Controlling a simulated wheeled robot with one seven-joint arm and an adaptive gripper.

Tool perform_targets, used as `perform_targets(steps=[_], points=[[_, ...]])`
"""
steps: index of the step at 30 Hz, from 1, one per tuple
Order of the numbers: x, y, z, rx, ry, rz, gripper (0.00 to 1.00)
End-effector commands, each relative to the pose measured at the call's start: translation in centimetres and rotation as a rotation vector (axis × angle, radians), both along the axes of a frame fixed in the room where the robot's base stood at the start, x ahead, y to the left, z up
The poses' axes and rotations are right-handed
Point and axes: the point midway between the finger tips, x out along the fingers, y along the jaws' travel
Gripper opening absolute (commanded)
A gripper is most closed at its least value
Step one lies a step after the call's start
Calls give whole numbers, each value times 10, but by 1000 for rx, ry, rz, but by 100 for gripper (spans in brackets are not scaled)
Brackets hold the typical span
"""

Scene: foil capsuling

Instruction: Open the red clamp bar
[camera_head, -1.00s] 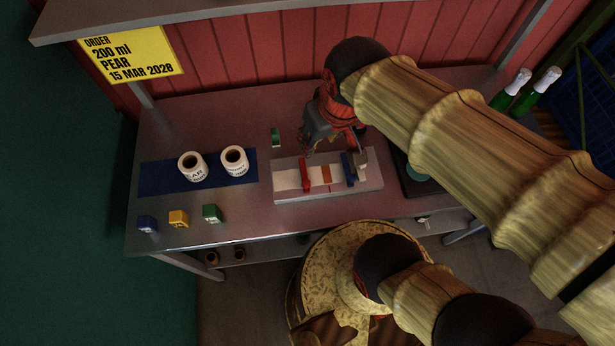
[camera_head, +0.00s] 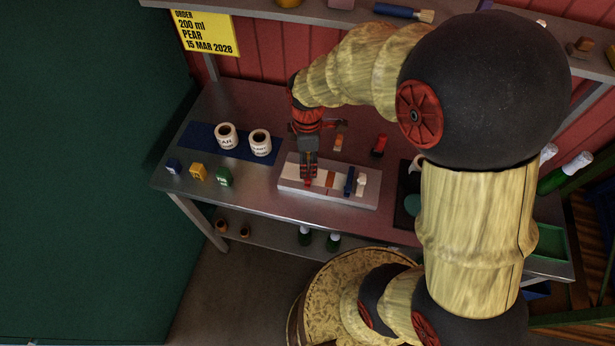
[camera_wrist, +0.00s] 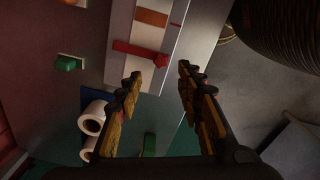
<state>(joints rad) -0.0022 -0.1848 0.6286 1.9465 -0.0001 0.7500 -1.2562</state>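The red clamp bar (camera_wrist: 139,50) lies across the white strip on the pale fixture (camera_head: 288,187). In the wrist view its knobbed end points toward the gap between my fingertips. In the head view my gripper (camera_head: 308,176) hangs over the bar and hides most of it. In the wrist view my gripper (camera_wrist: 160,75) is open, with the two fingers apart and nothing between them. Whether a finger touches the bar cannot be told. A blue clamp bar (camera_head: 350,181) stands on the fixture further right, past an orange patch (camera_wrist: 151,18) on the strip.
Two white label rolls (camera_head: 260,142) stand on a blue mat (camera_head: 196,139) to the left. Blue, yellow (camera_head: 198,172) and green blocks are at the table's front left. A red piece (camera_head: 379,144) stands behind the fixture. A dark tray (camera_head: 402,211) is at right.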

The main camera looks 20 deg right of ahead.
Motion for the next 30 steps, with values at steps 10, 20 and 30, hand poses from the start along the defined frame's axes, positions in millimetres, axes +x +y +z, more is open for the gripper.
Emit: perform_targets(steps=[10, 20, 30], points=[[-2, 0, -51, 0, 4, -1, 37], [-1, 0, -74, 0, 2, -2, 37], [-1, 0, -74, 0, 1, -2, 31]])
